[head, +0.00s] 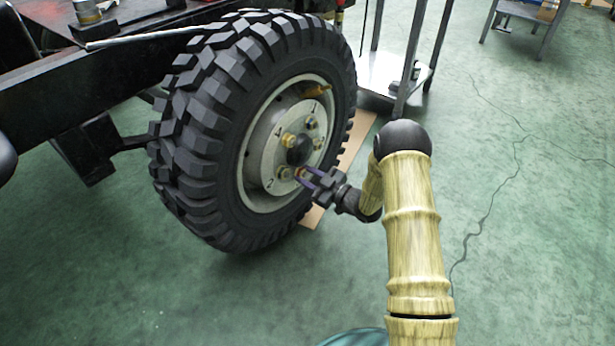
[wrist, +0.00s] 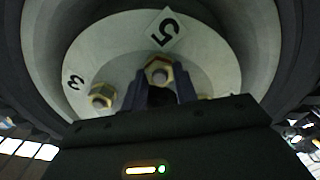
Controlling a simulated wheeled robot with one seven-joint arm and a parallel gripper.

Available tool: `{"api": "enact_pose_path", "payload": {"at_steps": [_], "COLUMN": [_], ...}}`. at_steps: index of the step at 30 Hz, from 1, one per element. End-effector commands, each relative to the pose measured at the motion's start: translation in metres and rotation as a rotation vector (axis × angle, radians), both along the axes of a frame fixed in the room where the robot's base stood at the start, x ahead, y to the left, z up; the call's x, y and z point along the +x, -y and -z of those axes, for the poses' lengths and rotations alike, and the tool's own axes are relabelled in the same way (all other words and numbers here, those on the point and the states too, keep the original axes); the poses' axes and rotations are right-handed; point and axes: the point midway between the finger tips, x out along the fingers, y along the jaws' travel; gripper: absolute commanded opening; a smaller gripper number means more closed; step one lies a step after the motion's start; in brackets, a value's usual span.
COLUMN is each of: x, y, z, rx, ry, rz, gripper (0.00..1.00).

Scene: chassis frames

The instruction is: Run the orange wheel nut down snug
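The wheel (head: 250,125) has a pale grey hub with several brass-coloured nuts on studs. One orange-brass nut (head: 300,172) is at the lower right of the hub, by my fingertips. In the wrist view a brass nut (wrist: 158,73) on its stud sits below the label "5", between my two dark fingers. My gripper (head: 303,178) reaches the hub from the right, and its fingers (wrist: 161,84) flank this nut. They are apart, but I cannot tell whether they touch its sides. The lower part of the nut and its seat are partly hidden.
Another brass nut (wrist: 102,96) sits to the left near the label "3". The black hub centre (head: 299,150) and other nuts (head: 290,140) are close to my gripper. A metal cart (head: 385,75) stands behind the tyre. The green floor at right is clear.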

Motion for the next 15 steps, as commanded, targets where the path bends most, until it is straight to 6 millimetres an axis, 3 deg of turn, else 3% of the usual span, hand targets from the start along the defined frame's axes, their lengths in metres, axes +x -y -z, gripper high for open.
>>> {"api": "enact_pose_path", "payload": {"at_steps": [2, 15], "x": [0.0002, 0.0002], "y": [0.0005, 0.0021], "z": [0.0001, -0.0042], "rx": [0.000, 0.085], "ry": [0.000, -0.112], "rz": [0.001, 0.007], "gripper": [0.06, 0.06]}}
